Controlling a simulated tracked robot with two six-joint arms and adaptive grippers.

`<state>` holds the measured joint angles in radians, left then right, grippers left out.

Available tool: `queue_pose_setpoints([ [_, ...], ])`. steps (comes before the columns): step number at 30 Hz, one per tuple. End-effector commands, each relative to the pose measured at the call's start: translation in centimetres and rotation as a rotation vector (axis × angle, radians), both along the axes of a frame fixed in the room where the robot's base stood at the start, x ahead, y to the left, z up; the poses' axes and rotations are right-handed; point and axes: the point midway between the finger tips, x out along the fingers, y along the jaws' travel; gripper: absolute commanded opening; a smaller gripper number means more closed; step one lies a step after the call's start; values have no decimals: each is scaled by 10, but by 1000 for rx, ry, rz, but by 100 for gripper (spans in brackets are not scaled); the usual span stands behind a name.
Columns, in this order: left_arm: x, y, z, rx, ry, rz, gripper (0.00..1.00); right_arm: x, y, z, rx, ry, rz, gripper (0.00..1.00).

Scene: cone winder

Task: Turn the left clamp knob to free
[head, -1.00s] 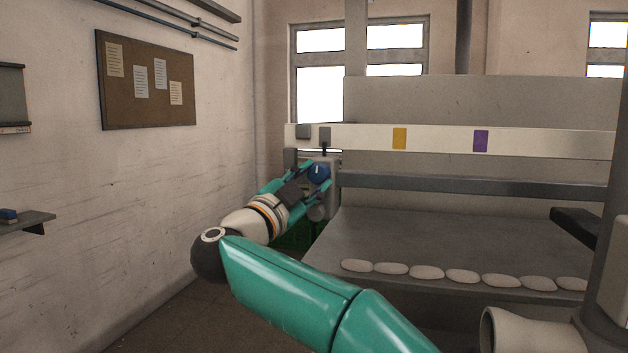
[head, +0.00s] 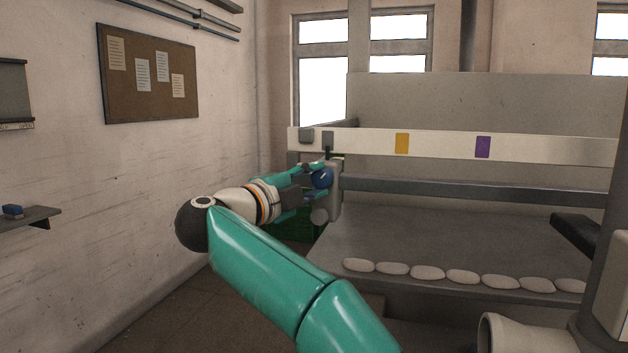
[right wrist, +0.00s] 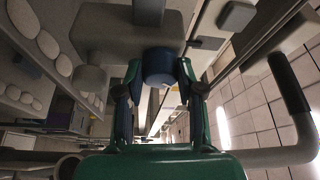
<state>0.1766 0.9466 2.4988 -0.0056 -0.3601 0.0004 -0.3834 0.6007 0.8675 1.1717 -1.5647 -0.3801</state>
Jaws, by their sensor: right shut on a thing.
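The left clamp knob (head: 322,178) is blue and round, on a grey housing (head: 335,199) at the left end of the machine. My right gripper (head: 321,181) reaches it from the left and is shut on it, one finger above and one below in the head view. In the right wrist view the knob (right wrist: 159,66) sits between the two fingertips (right wrist: 160,78), which touch its sides. My left gripper is not in view.
A cream rail (head: 440,144) with a yellow and a purple label runs above a dark bar (head: 470,191). Several pale oval pieces (head: 462,277) lie along the front of the grey machine bed (head: 440,235). The wall at left leaves free floor beside my arm.

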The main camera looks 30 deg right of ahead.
Motion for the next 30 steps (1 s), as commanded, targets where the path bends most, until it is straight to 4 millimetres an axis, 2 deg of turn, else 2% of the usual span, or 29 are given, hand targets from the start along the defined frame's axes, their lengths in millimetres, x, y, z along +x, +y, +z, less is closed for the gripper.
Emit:
queue_pose_setpoints([
  [11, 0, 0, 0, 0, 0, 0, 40, 1, 1, -5, 11, 2, -1, 2],
  [12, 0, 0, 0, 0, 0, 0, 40, 1, 1, -5, 11, 2, -1, 40],
  [16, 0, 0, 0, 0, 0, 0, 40, 1, 1, -4, 10, 2, -1, 62],
  [26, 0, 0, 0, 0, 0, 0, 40, 0, 1, -2, 7, -1, -1, 62],
  [30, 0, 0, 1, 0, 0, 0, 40, -2, 10, -2, 6, -2, 1, 62],
])
